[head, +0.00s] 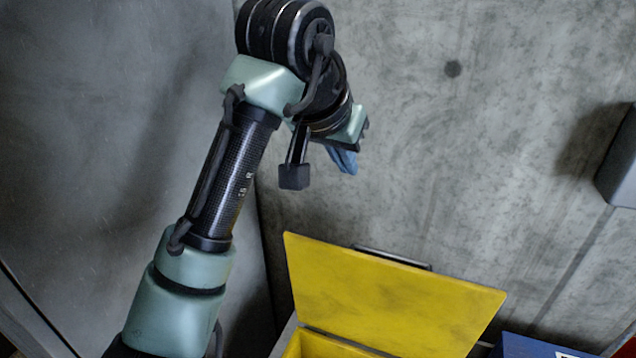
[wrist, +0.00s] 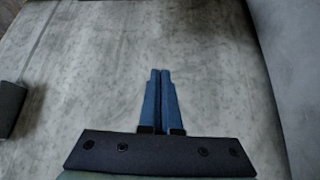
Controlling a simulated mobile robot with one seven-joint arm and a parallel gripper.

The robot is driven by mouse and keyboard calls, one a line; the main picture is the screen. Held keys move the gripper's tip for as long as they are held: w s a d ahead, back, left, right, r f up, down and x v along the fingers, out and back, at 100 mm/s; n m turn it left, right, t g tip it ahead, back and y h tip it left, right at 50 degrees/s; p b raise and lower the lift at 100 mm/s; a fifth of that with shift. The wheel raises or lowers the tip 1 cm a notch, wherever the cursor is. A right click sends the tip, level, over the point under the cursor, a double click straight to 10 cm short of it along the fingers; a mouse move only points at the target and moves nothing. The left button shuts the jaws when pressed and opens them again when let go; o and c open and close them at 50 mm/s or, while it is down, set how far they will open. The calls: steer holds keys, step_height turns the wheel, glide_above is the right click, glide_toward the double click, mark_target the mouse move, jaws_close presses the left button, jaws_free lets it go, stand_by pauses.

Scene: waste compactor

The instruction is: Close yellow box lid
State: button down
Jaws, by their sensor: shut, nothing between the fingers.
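The yellow box lid (head: 390,300) stands raised, tilted up at the back of the yellow box (head: 318,347), in the lower middle of the head view. Only a small part of the box's opening shows at the bottom edge. My gripper (head: 345,162) is above the lid, in front of the wall and apart from the lid. In the wrist view my gripper (wrist: 160,72) has its two blue fingers together with nothing between them. The lid does not show in the wrist view.
A concrete wall (head: 480,150) is behind. A dark wall-mounted box (head: 618,165) is at the right and also shows in the wrist view (wrist: 11,107). A blue box (head: 530,348) stands right of the yellow box. The space between gripper and lid looks free.

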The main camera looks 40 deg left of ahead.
steer(key=s+a+n+g, duration=0.1)
steer(key=s+a+g, duration=0.1)
steer(key=s+a, duration=0.3)
steer(key=shift+d+f+p, duration=0.15)
steer(key=shift+f+p, duration=1.35)
steer(key=shift+f, duration=3.4)
